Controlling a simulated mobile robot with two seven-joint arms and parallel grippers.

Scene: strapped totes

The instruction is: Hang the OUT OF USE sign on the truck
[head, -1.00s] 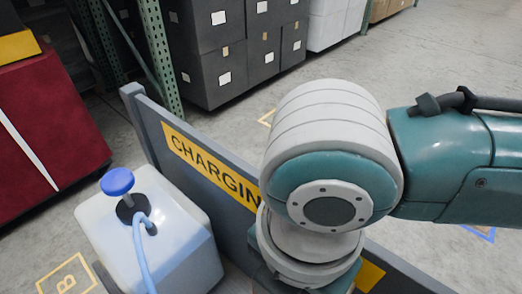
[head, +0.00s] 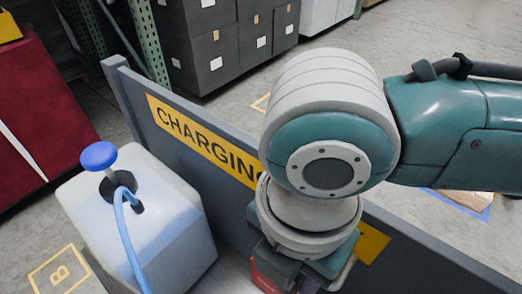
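I cannot make out the OUT OF USE sign or a truck in the head view. My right arm comes in from the right and bends down in front of a grey panel. Its fingers are not in view, so what they hold is hidden. A small piece of something red (head: 266,281) shows at the bottom edge, below the wrist; I cannot tell what it is. My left gripper is not in view.
The grey panel (head: 128,98) bears a yellow CHARGING label (head: 205,140). A white jug with a blue pump (head: 150,235) stands in front of it. Dark boxes (head: 205,70) and a red-covered load (head: 40,120) are behind. Floor is open at upper right.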

